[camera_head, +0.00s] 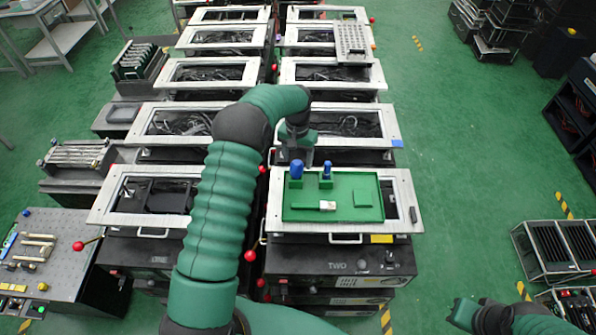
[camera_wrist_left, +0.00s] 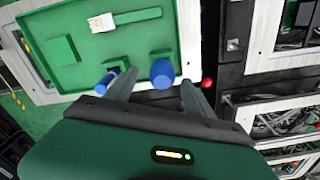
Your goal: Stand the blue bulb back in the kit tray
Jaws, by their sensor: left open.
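The green kit tray (camera_head: 345,213) lies on a white-framed bench top; part of it shows in the left wrist view (camera_wrist_left: 85,80). A round-topped blue bulb (camera_head: 296,169) stands at the tray's far left corner. In the left wrist view this bulb (camera_wrist_left: 162,72) appears between my left fingertips, with gaps on both sides. A narrower blue piece (camera_head: 326,169) stands to its right by a green block; it also shows in the left wrist view (camera_wrist_left: 107,80), outside one finger. My left gripper (camera_wrist_left: 158,82) is open and empty.
A white-ended flat piece (camera_head: 327,206) and a low green pad (camera_head: 362,198) are in the tray. A red knob (camera_wrist_left: 209,83) is beside the frame near my left gripper. More framed benches (camera_head: 345,124) stand behind. The tray's front area is mostly clear.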

